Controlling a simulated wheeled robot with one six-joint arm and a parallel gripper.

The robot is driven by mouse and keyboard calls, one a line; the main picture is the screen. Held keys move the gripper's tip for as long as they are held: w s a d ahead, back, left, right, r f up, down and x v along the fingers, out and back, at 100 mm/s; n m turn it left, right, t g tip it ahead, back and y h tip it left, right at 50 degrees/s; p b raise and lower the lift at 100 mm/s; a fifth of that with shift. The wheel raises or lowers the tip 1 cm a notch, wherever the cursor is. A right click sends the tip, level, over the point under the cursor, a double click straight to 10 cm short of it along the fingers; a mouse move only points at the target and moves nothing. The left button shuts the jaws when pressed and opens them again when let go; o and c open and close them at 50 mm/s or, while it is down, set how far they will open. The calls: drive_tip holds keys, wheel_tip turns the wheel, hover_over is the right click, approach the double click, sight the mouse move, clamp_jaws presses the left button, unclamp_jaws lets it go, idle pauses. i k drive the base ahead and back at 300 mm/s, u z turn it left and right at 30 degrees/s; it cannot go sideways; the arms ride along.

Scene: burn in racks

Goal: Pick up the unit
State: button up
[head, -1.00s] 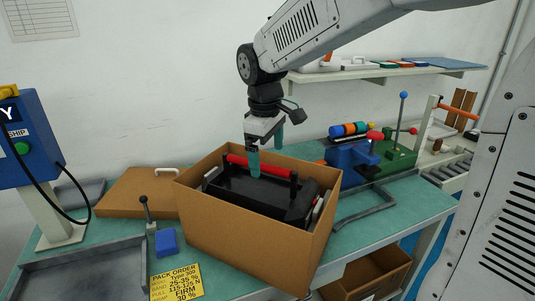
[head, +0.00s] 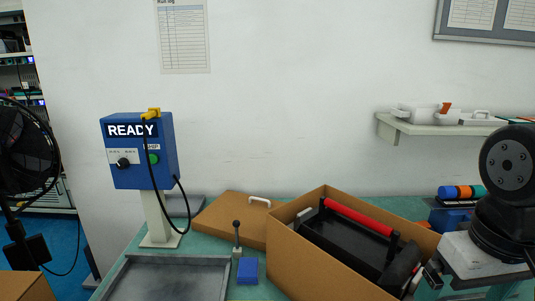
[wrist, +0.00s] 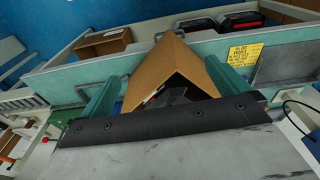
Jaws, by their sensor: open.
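The unit (head: 338,240) is a black case with a red bar handle (head: 358,217). It sits tilted inside an open cardboard box (head: 320,267) on the teal bench. In the wrist view the box (wrist: 172,62) lies beyond my fingers, and part of the black unit (wrist: 176,96) shows in its opening. My gripper (wrist: 163,75) is open, with its two teal fingers apart and nothing seen between them. In the head view my wrist is at the right edge, right of the box, and the fingertips cannot be made out.
A blue READY panel (head: 140,165) stands on a post at left. A grey tray (head: 170,283), a blue block (head: 247,270), a small lever (head: 237,238) and a cardboard lid (head: 225,221) lie left of the box. A wall shelf (head: 435,128) is at right. A yellow card (wrist: 245,54) shows in the wrist view.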

sight(363, 250)
drive_tip(key=u, duration=2.35)
drive_tip(key=k, duration=1)
drive_tip(key=z, duration=1.15)
drive_tip(key=i, duration=0.5)
drive_tip(key=z, duration=0.05)
